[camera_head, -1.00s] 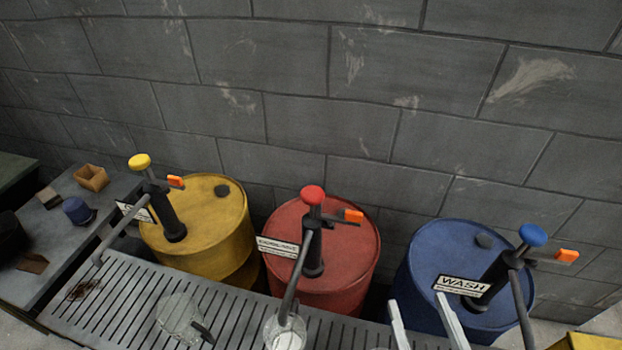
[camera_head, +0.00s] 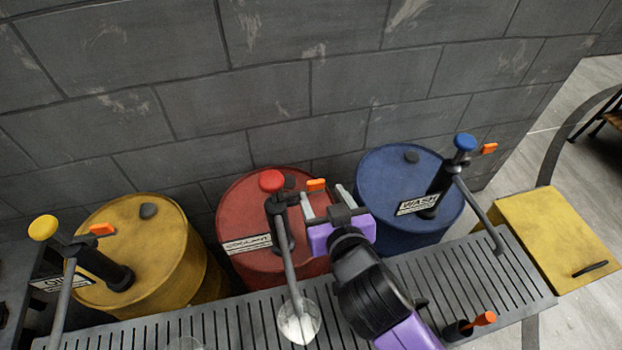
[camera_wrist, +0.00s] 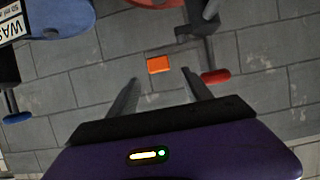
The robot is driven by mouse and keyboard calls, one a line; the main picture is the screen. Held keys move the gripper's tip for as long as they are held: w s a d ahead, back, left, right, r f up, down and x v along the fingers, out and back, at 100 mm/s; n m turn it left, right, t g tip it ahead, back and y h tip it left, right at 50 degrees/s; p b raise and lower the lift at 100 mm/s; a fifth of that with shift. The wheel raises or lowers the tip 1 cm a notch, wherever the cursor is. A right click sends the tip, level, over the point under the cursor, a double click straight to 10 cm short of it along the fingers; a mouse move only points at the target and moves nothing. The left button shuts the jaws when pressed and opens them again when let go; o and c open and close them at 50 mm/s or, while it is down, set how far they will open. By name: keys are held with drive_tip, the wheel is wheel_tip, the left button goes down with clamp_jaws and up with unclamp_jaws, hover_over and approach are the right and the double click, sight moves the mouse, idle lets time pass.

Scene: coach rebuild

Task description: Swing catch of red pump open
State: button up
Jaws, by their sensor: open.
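The red pump (camera_head: 280,225) stands upright on the red drum (camera_head: 235,205), with a red knob on top and a label reading COOLANT. Its orange catch (camera_head: 316,184) sticks out to the right of the pump head. My gripper (camera_head: 325,196) is open and empty, just in front of and beside the catch. In the wrist view the orange catch (camera_wrist: 160,65) lies between and beyond the two fingertips, apart from them. The red knob (camera_wrist: 216,76) shows right of the right finger. My arm hides part of the red drum's right side.
A yellow drum (camera_head: 160,235) with its pump stands left, a blue drum (camera_head: 385,170) labelled WASH right. A clear jug (camera_head: 300,323) sits below the red pump's spout on the slatted bench (camera_head: 505,275). A yellow box (camera_head: 550,235) is at far right. The grey wall stands behind.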

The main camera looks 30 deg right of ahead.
sight(317, 184)
drive_tip(key=p+x, duration=0.1)
drive_tip(key=x, duration=0.5)
drive_tip(key=shift+w+d+f, duration=0.1)
drive_tip(key=shift+w+f, duration=0.05)
drive_tip(key=shift+w, duration=0.2)
drive_tip(key=shift+c, duration=0.2)
clamp_jaws()
idle(1.0)
